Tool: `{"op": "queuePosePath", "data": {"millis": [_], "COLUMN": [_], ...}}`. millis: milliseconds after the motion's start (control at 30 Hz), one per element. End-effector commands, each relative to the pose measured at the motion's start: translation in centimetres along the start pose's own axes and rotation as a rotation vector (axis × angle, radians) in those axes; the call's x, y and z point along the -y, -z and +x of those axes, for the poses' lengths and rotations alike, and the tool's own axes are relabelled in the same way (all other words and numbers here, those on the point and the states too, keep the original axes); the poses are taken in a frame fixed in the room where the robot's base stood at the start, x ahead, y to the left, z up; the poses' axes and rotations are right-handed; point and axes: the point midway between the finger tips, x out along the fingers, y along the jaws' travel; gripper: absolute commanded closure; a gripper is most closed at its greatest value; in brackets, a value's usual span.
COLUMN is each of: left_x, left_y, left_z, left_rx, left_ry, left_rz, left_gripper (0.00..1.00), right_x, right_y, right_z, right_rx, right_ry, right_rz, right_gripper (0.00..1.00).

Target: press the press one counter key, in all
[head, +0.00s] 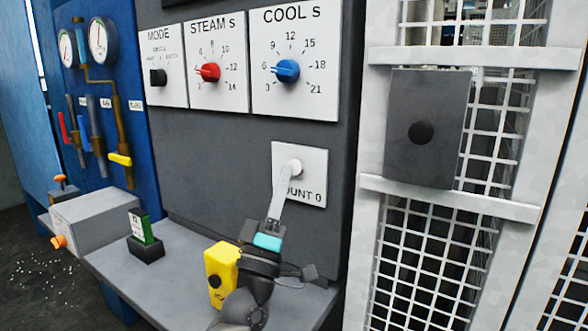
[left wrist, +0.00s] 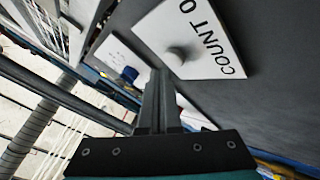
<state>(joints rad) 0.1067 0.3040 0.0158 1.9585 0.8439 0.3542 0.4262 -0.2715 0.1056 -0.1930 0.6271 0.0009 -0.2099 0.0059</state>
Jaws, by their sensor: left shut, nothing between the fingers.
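The counter plate (head: 316,170) is a white square on the dark grey panel, reading "COUNT 0", with a pale round key (head: 296,166) near its middle. In the left wrist view the plate (left wrist: 205,62) is tilted and the grey key (left wrist: 179,55) shows beside the fingertips. My left gripper (head: 288,178) is shut and empty, its long pale fingers pointing up at the key and covering part of the plate. In the left wrist view the fingertips (left wrist: 160,76) appear slightly short of the key. I cannot tell whether they touch it. My right gripper is not in view.
Above are the MODE (head: 158,78), STEAM (head: 208,72) and COOL (head: 288,70) dials. A yellow box (head: 220,273) and a green card in a black stand (head: 147,247) sit on the grey shelf (head: 180,270). A white mesh guard (head: 430,240) stands right.

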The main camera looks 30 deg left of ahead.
Motion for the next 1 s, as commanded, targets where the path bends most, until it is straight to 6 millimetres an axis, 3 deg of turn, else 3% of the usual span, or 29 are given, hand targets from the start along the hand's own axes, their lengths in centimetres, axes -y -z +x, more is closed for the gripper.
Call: {"op": "queuePosePath", "data": {"millis": [1000], "left_x": [-0.02], "left_y": [0.04], "left_z": [-0.03], "left_rx": [0.0], "left_ry": [0.0], "left_rz": [0.0], "left_gripper": [1.0], "right_x": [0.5], "right_y": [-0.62], "right_z": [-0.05], "right_rx": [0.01], "right_ry": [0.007], "right_rz": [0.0], "right_gripper": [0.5]}}
